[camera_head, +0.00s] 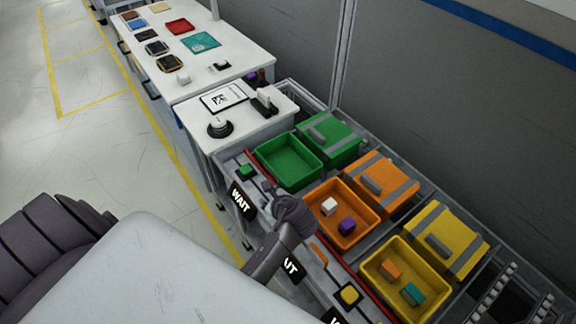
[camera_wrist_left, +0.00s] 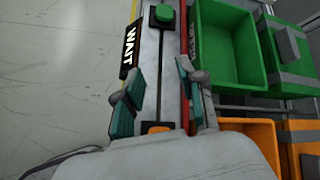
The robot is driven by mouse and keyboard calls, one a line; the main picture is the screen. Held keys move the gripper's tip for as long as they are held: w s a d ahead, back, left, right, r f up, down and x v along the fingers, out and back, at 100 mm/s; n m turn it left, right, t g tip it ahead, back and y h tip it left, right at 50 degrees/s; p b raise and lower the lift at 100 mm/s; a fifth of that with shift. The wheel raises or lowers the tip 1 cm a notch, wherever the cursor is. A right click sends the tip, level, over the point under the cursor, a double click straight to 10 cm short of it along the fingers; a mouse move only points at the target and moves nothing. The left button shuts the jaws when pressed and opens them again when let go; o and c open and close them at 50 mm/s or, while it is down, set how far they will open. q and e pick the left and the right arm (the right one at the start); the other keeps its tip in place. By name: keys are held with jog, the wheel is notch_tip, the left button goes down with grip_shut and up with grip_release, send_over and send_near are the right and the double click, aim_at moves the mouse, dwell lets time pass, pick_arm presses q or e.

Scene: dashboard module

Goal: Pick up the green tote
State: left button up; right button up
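The green tote (camera_head: 287,164) is open and empty. My left gripper (camera_head: 294,212) is over the panel strip, in front of the orange tote and short of the green one. In the left wrist view my left gripper (camera_wrist_left: 160,98) has its two teal-padded fingers spread wide apart with nothing held, and the green tote lies to their right. My right gripper is not in view.
An orange tote (camera_head: 336,233) holds a white and a purple block. A yellow tote (camera_head: 376,285) holds an orange and a teal block. A closed green box (camera_head: 333,131) sits behind the green tote. A green button (camera_head: 245,170) and "WAIT" signs line the front. White tables stand beyond.

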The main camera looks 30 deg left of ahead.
pick_arm(q)
jog(key=w+d+m+t+y, duration=0.1)
jog(key=w+m+y, duration=0.1)
jog(key=w+m, duration=0.5)
jog(key=b, duration=0.7)
send_near(271, 167)
jog(key=a, duration=0.1)
jog(key=w+a+f, duration=0.1)
jog(key=a, duration=0.1)
jog(key=shift+w+f+t, duration=0.3)
jog(key=shift+f, duration=0.05)
jog(key=b+x, duration=0.5)
jog(key=shift+s+f, duration=0.1)
jog(key=shift+f, duration=0.05)
jog(key=shift+w+a+b, duration=0.25)
jog(key=shift+a+b, duration=0.1)
jog(key=shift+b, duration=0.2)
grip_shut()
